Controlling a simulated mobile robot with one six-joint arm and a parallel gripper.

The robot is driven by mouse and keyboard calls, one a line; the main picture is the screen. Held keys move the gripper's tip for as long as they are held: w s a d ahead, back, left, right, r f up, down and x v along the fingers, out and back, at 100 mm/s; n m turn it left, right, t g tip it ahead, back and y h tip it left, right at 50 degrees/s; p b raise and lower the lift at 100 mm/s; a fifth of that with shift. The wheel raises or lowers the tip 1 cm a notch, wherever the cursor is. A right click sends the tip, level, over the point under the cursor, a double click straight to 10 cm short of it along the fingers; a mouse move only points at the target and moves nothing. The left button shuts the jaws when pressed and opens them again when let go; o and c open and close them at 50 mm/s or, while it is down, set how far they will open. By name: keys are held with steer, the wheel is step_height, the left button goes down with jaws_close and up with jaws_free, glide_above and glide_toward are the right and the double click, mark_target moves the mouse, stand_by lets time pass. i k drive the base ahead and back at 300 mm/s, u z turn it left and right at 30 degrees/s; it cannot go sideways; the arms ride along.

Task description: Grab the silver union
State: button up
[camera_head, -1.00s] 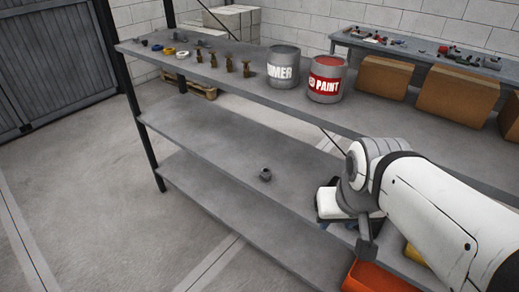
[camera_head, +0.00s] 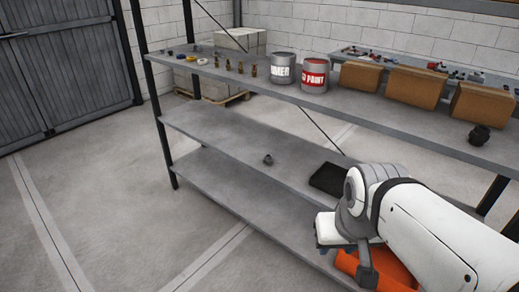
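A black flat item (camera_head: 328,179) lies on the middle shelf, right of the fitting. An orange bin (camera_head: 384,272) is below my arm. The top shelf holds small brass parts, a primer can (camera_head: 283,68), a paint can (camera_head: 315,76), cardboard boxes (camera_head: 415,86) and a dark fitting (camera_head: 479,137).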

mark_target(268, 159)
steer(key=u, duration=0.15)
steer(key=i, duration=1)
steer(key=z, duration=3.5)
steer(key=k, duration=1.55)
steer(key=u, duration=0.3)
